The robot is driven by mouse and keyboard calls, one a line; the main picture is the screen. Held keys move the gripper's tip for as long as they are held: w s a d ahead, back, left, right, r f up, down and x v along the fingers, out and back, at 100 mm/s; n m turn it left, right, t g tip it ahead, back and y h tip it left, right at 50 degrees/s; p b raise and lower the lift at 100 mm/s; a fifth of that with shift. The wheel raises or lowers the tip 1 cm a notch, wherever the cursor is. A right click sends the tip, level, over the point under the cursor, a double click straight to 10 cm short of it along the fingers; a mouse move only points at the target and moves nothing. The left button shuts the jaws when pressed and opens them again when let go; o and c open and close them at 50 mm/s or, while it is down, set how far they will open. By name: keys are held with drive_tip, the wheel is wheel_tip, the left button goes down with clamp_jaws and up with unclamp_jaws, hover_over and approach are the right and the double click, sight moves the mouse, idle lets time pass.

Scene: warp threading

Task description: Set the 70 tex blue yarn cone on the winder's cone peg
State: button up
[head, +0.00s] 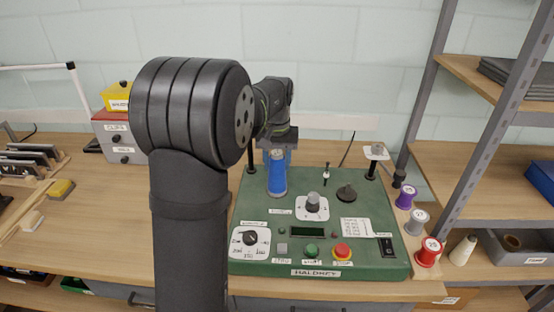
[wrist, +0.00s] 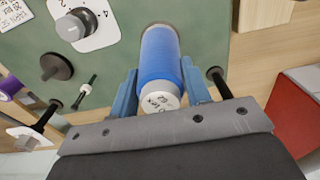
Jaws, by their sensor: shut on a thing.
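The blue yarn cone (head: 277,178) is upright or nearly so over the back left of the green winder (head: 375,255). My gripper (head: 277,152) is shut on its upper part. In the wrist view, the gripper (wrist: 160,95) has one finger on each side of the blue cone (wrist: 160,55), whose pale labelled end faces the camera. I cannot tell whether the cone's base touches the winder. No peg shows under the cone. A thin dark upright pin (head: 326,174) stands to its right on the winder, also visible in the wrist view (wrist: 88,90).
A black disc with a knob (head: 346,193), a dial (head: 312,203) and buttons sit on the winder. Dark posts rise at its back corners. Purple (head: 406,197), grey (head: 416,222) and red (head: 429,252) cones stand to its right, beside a metal shelf (head: 455,120). My arm hides the left middle of the table.

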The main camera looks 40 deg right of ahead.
drive_tip(key=shift+f, duration=0.2)
drive_tip(key=o, duration=0.9)
drive_tip(key=shift+r, duration=0.1)
wheel_tip(320, 180, up, 17)
drive_tip(key=shift+r, duration=0.2)
drive_tip(key=shift+f, duration=0.15)
wheel_tip(320, 180, down, 17)
drive_tip(key=shift+f, duration=0.1)
idle(0.3)
drive_tip(key=shift+r, duration=0.3)
